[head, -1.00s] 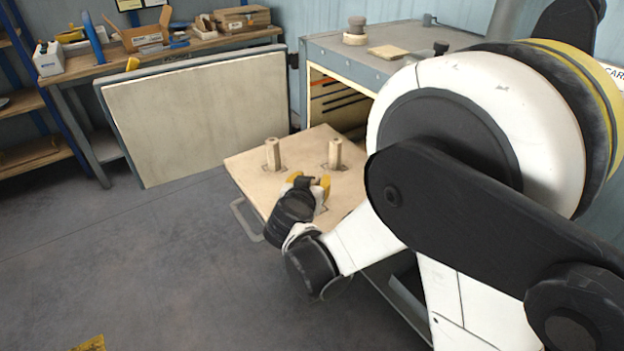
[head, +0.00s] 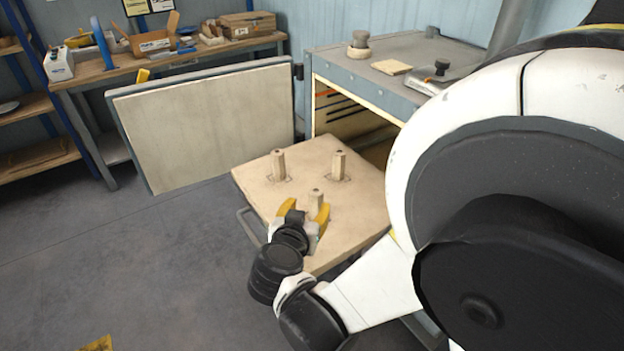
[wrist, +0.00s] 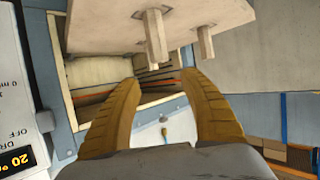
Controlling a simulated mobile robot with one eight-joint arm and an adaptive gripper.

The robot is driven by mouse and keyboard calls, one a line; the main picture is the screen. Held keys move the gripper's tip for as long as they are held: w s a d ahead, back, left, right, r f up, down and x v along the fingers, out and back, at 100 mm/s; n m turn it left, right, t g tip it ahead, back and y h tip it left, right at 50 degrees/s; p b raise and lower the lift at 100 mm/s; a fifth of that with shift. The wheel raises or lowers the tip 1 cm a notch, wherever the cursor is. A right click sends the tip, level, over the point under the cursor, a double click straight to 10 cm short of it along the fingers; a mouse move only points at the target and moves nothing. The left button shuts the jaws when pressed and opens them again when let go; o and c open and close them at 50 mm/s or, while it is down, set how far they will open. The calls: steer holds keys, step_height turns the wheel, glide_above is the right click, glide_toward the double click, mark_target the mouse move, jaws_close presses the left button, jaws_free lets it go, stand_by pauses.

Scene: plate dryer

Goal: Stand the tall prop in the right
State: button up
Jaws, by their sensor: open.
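A pale square board (head: 370,215) bears three upright wooden posts: one at the back left (head: 278,165), one at the back right (head: 339,165), and one nearer the front (head: 316,199). The back two look about equally tall; I cannot tell which is the tall prop. My gripper (head: 305,211) is open at the board's front edge, its yellow fingers close to the front post. In the wrist view the fingers (wrist: 166,90) are spread with nothing held. The board (wrist: 110,25) shows along the top there, with two posts (wrist: 155,36) (wrist: 205,43) pointing down the picture.
The dryer cabinet (head: 385,70) stands open behind the board, with a knob, a flat piece and a metal item on top. A large pale panel (head: 205,125) stands at the left. A workbench (head: 170,60) is behind it.

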step_height(320, 180, up, 22)
steer(key=w+d+n+t+y, duration=0.2)
steer(key=n+t+y, duration=0.25)
steer(key=y, duration=0.25)
steer(key=s+d+f+m+g+h, duration=0.2)
steer(key=s+d+f+g+h, duration=0.2)
steer(key=s+d+f+g, duration=0.7)
steer(key=s+d+f, duration=0.4)
steer(key=s+d, duration=0.3)
steer(key=s, duration=0.1)
steer(key=shift+d+f, duration=0.15)
steer(key=shift+f, duration=0.25)
